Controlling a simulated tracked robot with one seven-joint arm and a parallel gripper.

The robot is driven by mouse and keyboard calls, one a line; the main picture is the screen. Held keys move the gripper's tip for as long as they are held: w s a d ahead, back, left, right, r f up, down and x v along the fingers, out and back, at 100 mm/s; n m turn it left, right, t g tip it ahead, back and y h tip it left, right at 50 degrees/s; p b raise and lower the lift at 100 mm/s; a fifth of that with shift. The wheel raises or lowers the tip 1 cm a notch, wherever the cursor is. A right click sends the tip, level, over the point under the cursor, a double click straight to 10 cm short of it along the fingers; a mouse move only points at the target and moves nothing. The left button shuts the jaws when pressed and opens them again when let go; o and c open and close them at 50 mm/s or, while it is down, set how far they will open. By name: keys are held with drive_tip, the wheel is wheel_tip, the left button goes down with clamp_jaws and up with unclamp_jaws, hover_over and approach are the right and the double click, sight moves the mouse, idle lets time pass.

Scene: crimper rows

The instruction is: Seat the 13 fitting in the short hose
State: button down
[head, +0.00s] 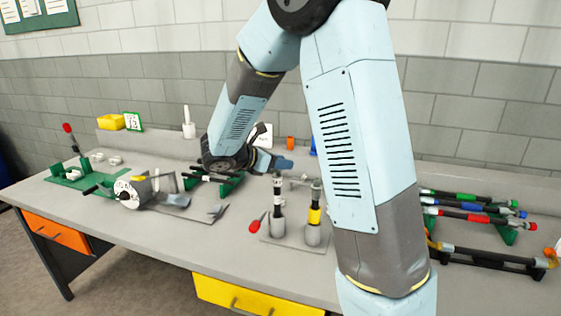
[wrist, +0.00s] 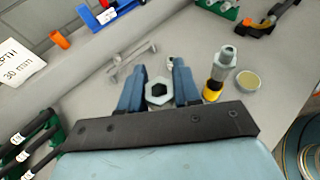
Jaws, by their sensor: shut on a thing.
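My gripper (head: 284,163) is low over the table, and its two blue fingers show in the wrist view (wrist: 160,86). It is shut on a grey hex fitting (wrist: 157,92), seen end-on with a dark bore. In the head view a dark upright hose with a white band (head: 277,203) stands in a grey holder just below the gripper. The fitting's lower end and any contact with this hose are hidden. Beside it stands an upright hose with a yellow band (head: 315,214), topped by a grey fitting (wrist: 227,55). I cannot read a 13 on the held fitting.
A crimper-like machine (head: 130,193) stands to the left. Hoses with coloured bands (head: 470,215) lie on a green rack at right. A red-handled tool (head: 256,224) lies beside the holders. A depth card (wrist: 18,62) reads 30 mm. The front table strip is clear.

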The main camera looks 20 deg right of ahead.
drive_tip(key=shift+f, duration=0.5)
drive_tip(key=c, duration=0.7)
unclamp_jaws()
drive_tip(key=v, duration=1.3)
drive_tip(key=shift+a, duration=0.4)
